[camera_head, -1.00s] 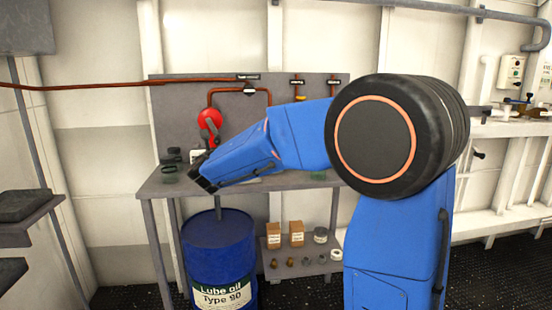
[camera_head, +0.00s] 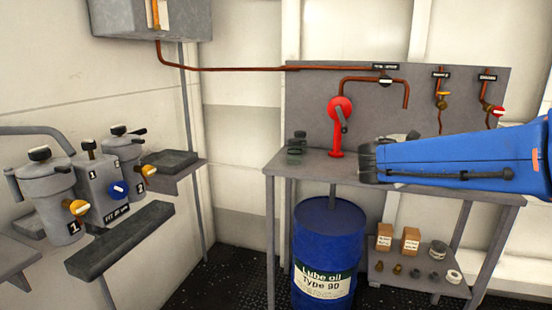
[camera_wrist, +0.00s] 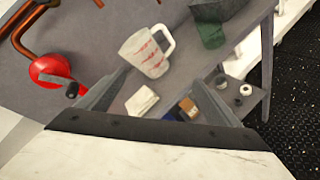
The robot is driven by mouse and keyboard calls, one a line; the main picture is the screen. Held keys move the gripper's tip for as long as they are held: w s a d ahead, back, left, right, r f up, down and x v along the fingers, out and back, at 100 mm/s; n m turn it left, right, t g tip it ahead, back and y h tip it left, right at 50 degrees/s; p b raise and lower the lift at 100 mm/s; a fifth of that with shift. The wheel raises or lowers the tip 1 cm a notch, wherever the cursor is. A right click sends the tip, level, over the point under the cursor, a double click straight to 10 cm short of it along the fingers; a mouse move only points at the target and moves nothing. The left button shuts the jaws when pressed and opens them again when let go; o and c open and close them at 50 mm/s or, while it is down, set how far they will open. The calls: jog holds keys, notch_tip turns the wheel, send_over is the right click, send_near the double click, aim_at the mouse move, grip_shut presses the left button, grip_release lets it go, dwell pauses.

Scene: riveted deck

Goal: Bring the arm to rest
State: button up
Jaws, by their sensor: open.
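My blue arm (camera_head: 450,160) reaches in from the right edge of the head view. My gripper (camera_head: 366,163) is at its left end, in front of and over the grey workbench (camera_head: 290,166). In the wrist view my gripper (camera_wrist: 166,78) has its two dark fingers spread wide, with nothing held between them. A white measuring jug (camera_wrist: 147,52) with red marks stands on the bench beyond the fingers. A white flat piece (camera_wrist: 142,101) shows between the fingers.
A red hand pump (camera_head: 337,125) stands on the bench left of my gripper. A blue oil drum (camera_head: 328,255) stands below. A lower shelf (camera_head: 440,286) holds boxes and small parts. Filter housings (camera_head: 50,195) and a dark ledge (camera_head: 120,238) are at left.

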jog(key=s+d+f+m+g+y, duration=0.1)
jog(key=s+f+m+g, duration=0.1)
jog(key=s+f+m, duration=0.5)
jog(key=s+d+f+m+g+y, duration=0.1)
jog(key=s+d+f+m+g, duration=0.15)
jog(key=s, duration=0.95)
jog(key=s+a+f+m+g+y, duration=0.1)
jog(key=s+a+f+m+y, duration=0.2)
jog(key=s+a+f+m, duration=0.2)
jog(key=s+a+f+m+g+y, duration=0.1)
jog(key=s+a+f+m+y, duration=0.3)
jog(key=s, duration=0.8)
jog(key=shift+a+f+m, duration=0.4)
jog(key=shift+a+m, duration=0.35)
jog(key=shift+a, duration=0.4)
